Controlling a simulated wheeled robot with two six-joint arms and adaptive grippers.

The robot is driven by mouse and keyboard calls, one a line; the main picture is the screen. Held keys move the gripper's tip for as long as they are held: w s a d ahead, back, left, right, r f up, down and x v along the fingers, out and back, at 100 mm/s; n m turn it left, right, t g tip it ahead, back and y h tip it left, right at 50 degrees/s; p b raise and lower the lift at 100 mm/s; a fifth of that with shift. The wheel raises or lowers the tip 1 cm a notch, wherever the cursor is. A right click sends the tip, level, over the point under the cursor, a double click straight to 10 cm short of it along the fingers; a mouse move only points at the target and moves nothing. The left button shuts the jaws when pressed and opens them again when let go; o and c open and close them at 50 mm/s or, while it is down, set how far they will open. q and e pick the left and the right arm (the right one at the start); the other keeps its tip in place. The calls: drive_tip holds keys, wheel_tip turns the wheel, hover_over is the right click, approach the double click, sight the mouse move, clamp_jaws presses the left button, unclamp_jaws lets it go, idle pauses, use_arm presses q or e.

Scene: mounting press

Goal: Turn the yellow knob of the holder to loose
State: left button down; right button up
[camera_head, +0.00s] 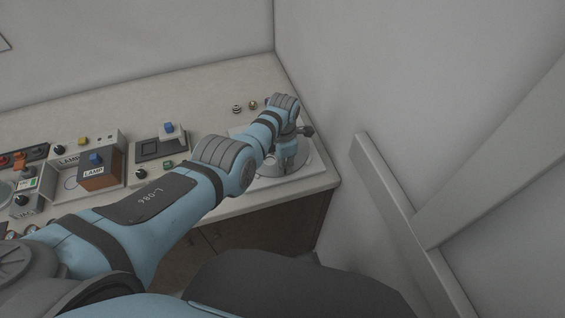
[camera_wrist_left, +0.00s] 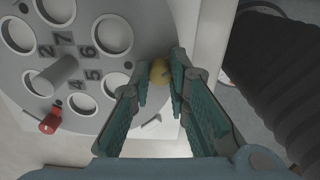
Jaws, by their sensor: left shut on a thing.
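The yellow knob (camera_wrist_left: 160,71) shows in the left wrist view between the tips of my left gripper (camera_wrist_left: 161,82), which is shut on it. The holder is a grey round plate (camera_wrist_left: 103,12) with several numbered holes and a central post (camera_wrist_left: 58,75). In the head view my left gripper (camera_head: 286,160) points down over the holder (camera_head: 300,168) at the right end of the counter, and the knob is hidden there. My right gripper is not in view.
A red knob (camera_wrist_left: 50,123) sits at the plate's edge. Control boxes, including an orange lamp box (camera_head: 100,177), stand on the counter (camera_head: 215,85) to the left. Two small balls (camera_head: 252,105) lie behind my arm. A wall rises close on the right.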

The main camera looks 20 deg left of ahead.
use_arm(q)
drive_tip(key=n, duration=0.3)
drive_tip(key=shift+n, duration=2.2)
drive_tip(key=c, duration=1.5)
unclamp_jaws()
